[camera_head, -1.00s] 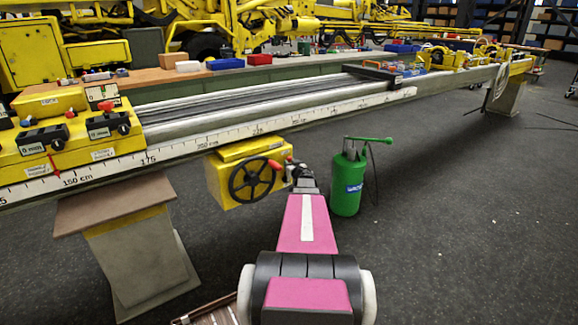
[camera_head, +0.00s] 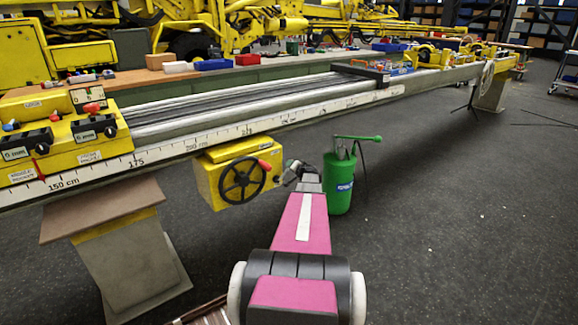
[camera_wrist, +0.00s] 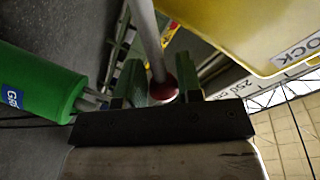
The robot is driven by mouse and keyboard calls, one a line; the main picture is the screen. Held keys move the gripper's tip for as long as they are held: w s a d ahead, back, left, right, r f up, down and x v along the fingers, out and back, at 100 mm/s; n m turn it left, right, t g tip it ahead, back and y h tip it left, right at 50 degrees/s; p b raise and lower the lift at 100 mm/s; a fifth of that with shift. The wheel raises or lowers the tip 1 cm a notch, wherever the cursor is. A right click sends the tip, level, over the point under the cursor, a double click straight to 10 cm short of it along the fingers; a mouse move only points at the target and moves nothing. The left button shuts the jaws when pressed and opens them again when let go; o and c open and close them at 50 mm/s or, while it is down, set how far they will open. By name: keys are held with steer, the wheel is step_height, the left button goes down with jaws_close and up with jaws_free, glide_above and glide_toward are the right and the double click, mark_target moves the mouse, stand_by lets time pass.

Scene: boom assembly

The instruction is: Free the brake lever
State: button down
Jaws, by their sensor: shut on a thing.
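A yellow box (camera_head: 213,181) with a black handwheel (camera_head: 242,180) hangs under the long boom rail. A red-tipped handle (camera_head: 265,164) shows at the wheel's upper right. My gripper (camera_head: 290,166) is just right of the box. In the wrist view, the brake lever (camera_wrist: 148,38) is a grey rod with a dark red knob (camera_wrist: 163,89). The knob end lies between the two fingers of my gripper (camera_wrist: 160,85), which are shut on it. The yellow box, with a label partly reading "LOCK" (camera_wrist: 300,48), is close beside. The lever's far end is out of view.
A green pump canister (camera_head: 339,182) stands close right of my gripper; it also shows at left in the wrist view (camera_wrist: 35,82). The rail (camera_head: 220,138) runs above, on a support (camera_head: 128,250) at left. Dark floor at right is clear.

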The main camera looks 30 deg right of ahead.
steer(key=shift+w+d+f+m+y, duration=0.1)
steer(key=shift+d+f+m+y, duration=0.2)
steer(key=shift+d+f+m, duration=0.65)
steer(key=shift+a+f+m, duration=0.1)
steer(key=shift+m, duration=0.15)
steer(key=c, duration=0.8)
jaws_free()
steer(key=shift+a, duration=0.1)
steer(key=s, duration=0.3)
steer(key=s+r, duration=0.1)
steer(key=s, duration=0.3)
steer(key=s+r, duration=0.1)
steer(key=s, duration=0.2)
steer(key=shift+s, duration=0.35)
